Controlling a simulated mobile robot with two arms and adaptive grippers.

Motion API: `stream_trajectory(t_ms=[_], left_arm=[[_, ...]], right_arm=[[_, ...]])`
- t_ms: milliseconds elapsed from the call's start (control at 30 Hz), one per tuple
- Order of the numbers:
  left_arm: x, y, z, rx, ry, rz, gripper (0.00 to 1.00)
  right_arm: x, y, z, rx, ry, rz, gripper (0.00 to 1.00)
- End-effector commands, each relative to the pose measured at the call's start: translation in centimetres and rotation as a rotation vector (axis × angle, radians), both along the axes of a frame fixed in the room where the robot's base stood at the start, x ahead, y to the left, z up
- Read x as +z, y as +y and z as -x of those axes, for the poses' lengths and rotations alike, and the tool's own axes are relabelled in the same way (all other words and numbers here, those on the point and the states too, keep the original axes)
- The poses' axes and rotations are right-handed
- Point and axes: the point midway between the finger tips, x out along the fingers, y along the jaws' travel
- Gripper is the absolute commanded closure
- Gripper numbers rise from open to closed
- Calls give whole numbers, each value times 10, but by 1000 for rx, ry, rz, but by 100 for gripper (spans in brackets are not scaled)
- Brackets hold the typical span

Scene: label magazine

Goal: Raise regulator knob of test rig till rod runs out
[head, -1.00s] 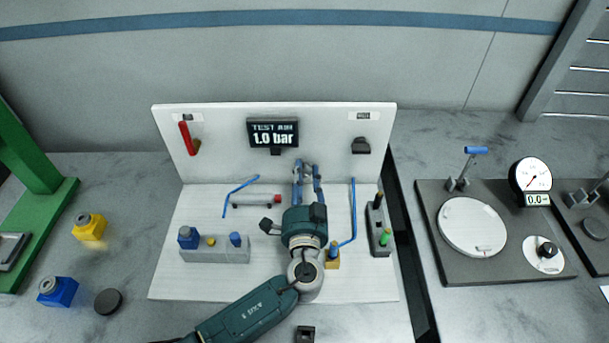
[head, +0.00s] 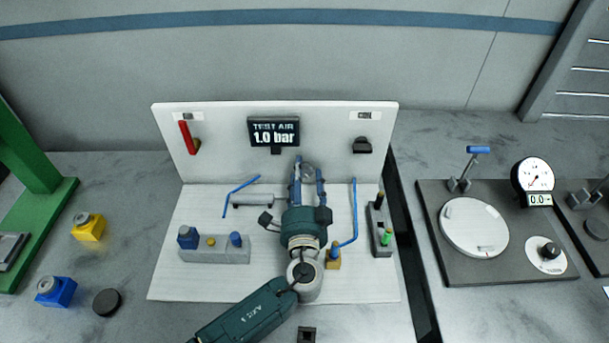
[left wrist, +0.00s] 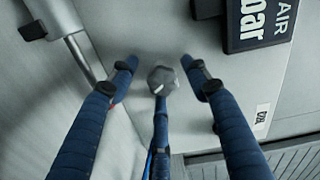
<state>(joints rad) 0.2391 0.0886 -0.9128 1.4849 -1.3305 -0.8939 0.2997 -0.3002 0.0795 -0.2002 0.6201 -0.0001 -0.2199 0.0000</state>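The test rig (head: 170,275) is a white base with an upright panel. Its display (head: 273,132) reads TEST AIR 1.0 bar. The grey faceted regulator knob (left wrist: 162,80), with a white mark, is in the middle of the left wrist view; it also shows in the head view (head: 308,172). My left gripper (left wrist: 160,84) has its blue fingers spread on both sides of the knob, apart from it, with another finger below. A grey cylinder (head: 253,201) lies left of the gripper; a red bit beside a finger shows in the left wrist view. My right gripper is out of view.
On the rig stand a grey block (head: 215,255) with blue and yellow knobs, a block with a green button (head: 386,237), and blue tubes (head: 354,205). Right is a gauge plate (head: 480,270); left are yellow (head: 90,232) and blue (head: 58,294) blocks.

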Motion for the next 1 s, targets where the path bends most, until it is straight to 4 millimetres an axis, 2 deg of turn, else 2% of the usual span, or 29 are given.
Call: stream_trajectory(t_ms=[167, 267, 700, 833, 1000], left_arm=[[1, -1, 2, -3, -2, 2, 52], [1, -1, 11, -3, -1, 2, 52], [-1, 0, 98, -1, 3, 2, 52], [0, 0, 113, 1, 1, 1, 52], [1, 1, 120, 0, -1, 1, 52]], right_arm=[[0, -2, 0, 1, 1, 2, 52], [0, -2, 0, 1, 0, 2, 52], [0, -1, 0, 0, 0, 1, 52], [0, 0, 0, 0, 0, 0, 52], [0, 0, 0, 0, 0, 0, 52]])
